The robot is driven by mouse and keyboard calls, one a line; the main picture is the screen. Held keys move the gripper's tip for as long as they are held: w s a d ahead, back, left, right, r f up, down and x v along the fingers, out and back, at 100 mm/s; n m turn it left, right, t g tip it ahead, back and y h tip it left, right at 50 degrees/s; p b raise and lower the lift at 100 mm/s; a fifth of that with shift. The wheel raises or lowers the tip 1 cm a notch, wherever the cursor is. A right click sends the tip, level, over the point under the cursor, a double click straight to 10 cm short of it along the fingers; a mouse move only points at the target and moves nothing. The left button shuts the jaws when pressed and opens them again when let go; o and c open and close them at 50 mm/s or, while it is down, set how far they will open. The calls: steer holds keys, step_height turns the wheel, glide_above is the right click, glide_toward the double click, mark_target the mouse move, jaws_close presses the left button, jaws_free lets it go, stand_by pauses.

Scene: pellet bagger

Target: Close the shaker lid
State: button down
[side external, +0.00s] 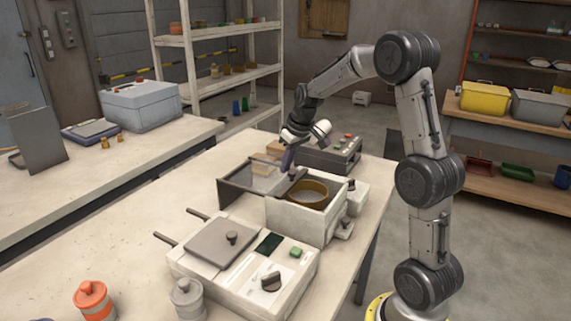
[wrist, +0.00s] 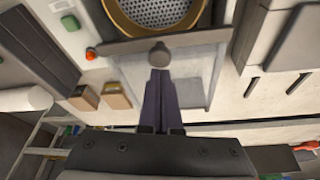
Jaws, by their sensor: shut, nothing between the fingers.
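The shaker is a pale box (side external: 292,220) with a round brass-rimmed sieve (side external: 318,187) open on top. Its lid, a pale panel in a dark frame (side external: 238,196), lies off to the left of the sieve and leaves it uncovered. In the wrist view, the sieve (wrist: 158,12) is at the top edge and the lid (wrist: 198,75) lies below it. A round grey knob (wrist: 159,50) stands at the lid's sieve-side edge. My gripper (side external: 289,169) is shut and empty, pointing down over the lid. Its fingertips (wrist: 159,73) are right beside the knob, away from the sieve; contact is unclear.
A control box with buttons (side external: 333,152) stands behind the shaker. A pale machine with a grey square lid (side external: 222,240) stands in front. Orange (side external: 93,298) and grey (side external: 187,298) jars sit at the front edge. The left part of the table is clear.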

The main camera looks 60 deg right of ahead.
steer(key=s, duration=1.3)
steer(key=shift+s, duration=0.3)
steer(key=shift+f, duration=0.1)
